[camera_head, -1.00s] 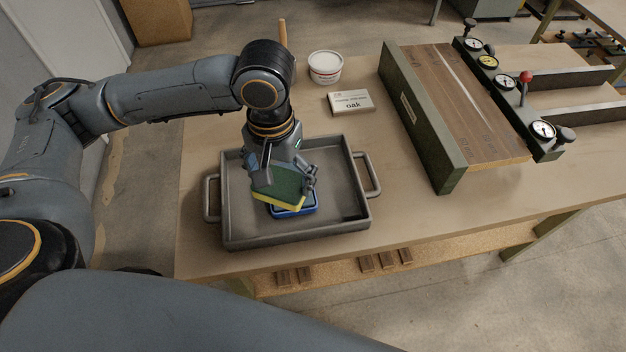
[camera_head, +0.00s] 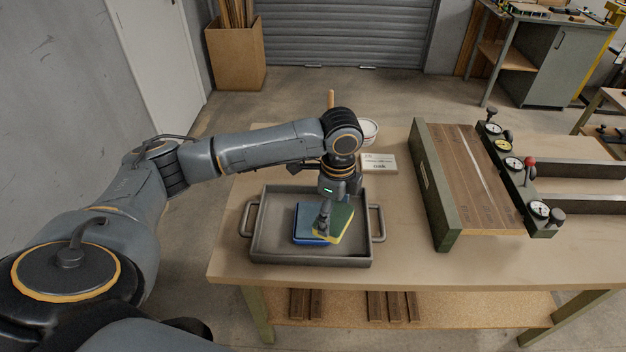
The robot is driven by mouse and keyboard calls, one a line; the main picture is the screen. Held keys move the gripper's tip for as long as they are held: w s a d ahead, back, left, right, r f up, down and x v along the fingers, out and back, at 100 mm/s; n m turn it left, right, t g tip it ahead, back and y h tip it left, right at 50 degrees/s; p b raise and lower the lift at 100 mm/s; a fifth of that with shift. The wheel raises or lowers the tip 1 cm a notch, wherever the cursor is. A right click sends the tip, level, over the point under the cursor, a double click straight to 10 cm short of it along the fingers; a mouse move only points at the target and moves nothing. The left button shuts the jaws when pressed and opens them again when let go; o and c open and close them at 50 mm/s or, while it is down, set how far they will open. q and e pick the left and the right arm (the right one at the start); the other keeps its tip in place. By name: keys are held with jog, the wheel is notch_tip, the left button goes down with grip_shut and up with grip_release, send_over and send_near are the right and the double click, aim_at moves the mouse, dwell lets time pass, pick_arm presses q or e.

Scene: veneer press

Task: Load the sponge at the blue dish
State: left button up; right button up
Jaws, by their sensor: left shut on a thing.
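The sponge (camera_head: 338,222), green on top with a yellow lower side, is held in my left gripper (camera_head: 326,222). The gripper is shut on it and points down over the grey metal tray (camera_head: 275,260). The sponge is tilted and covers the right part of the blue dish (camera_head: 306,222), which sits in the tray. I cannot tell whether the sponge touches the dish. The dish's left part shows blue. My right gripper is not in view.
The tray has a handle at each side and stands on the wooden bench (camera_head: 400,268). A white tub (camera_head: 369,131) and an "oak" card (camera_head: 380,163) stand behind. A green-framed press with dark boards (camera_head: 465,185) and gauges fills the right.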

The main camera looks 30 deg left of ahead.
pick_arm(q)
jog(key=w+a+m+p, duration=0.1)
jog(key=m, duration=0.1)
jog(key=w+a+m+p, duration=0.1)
jog(key=a+m, duration=0.1)
jog(key=m, duration=0.1)
jog(key=shift+w+r+m+p, duration=0.1)
jog(key=shift+m+p, duration=0.2)
jog(key=shift+p, duration=0.05)
pick_arm(e)
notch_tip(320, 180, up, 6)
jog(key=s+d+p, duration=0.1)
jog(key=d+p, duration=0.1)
jog(key=p, duration=0.1)
pick_arm(q)
jog(key=a+f+m+b, duration=0.1)
jog(key=f+m+b, duration=0.1)
jog(key=w+a+f+m+b, duration=0.1)
jog(key=a+f+m+b, duration=0.1)
jog(key=f+m, duration=0.1)
jog(key=a+f+m+b, duration=0.2)
jog(key=shift+w+a+f+b, duration=0.1)
jog(key=shift+w+f+b, duration=0.2)
jog(key=shift+b, duration=0.05)
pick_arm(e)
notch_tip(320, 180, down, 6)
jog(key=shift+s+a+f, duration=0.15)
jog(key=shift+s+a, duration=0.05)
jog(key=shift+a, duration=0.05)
